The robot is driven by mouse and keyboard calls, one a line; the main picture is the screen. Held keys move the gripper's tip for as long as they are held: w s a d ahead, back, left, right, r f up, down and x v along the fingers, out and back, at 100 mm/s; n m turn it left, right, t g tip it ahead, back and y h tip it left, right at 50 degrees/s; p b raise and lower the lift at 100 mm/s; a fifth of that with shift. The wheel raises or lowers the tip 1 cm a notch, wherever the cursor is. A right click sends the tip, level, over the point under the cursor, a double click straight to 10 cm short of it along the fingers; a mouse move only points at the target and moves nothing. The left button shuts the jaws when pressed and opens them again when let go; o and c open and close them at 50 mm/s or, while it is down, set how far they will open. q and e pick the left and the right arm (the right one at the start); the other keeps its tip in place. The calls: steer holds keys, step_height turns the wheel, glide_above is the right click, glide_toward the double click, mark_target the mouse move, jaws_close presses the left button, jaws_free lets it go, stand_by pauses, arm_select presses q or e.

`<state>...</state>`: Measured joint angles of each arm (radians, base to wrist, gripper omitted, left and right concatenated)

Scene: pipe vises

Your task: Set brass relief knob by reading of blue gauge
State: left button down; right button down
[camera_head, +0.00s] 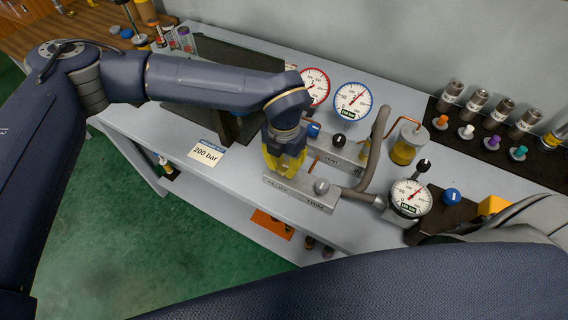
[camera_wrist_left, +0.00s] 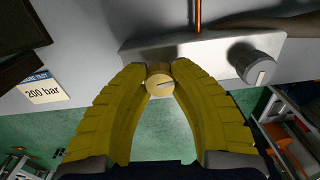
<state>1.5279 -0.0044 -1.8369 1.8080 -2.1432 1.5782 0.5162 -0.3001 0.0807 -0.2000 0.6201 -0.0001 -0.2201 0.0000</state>
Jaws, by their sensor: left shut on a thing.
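The brass relief knob (camera_wrist_left: 160,80) sits on the front face of a grey metal block (camera_head: 300,193), with a dark line across its face. My left gripper (camera_wrist_left: 160,84) has its yellow fingertips closed on both sides of the knob. In the head view, the left gripper (camera_head: 284,165) comes down at the block's front and hides the knob. The blue-rimmed gauge (camera_head: 352,101) stands behind the block, facing me; its needle is too small to read exactly. A card (camera_head: 207,153) reading "200 bar" lies on the bench left of the block. My right gripper does not show.
A red-rimmed gauge (camera_head: 315,86) stands left of the blue one. Another dial gauge (camera_head: 409,197) lies to the right, by a grey hose (camera_head: 375,150). A grey knob (camera_wrist_left: 255,65) is on the block beside the brass one. Several metal fittings (camera_head: 478,102) stand at the back right.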

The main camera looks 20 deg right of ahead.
mark_target(285, 164)
arm_select(q)
steer(key=shift+d, duration=0.1)
steer(key=c, duration=1)
jaws_free()
steer(key=shift+r, duration=6)
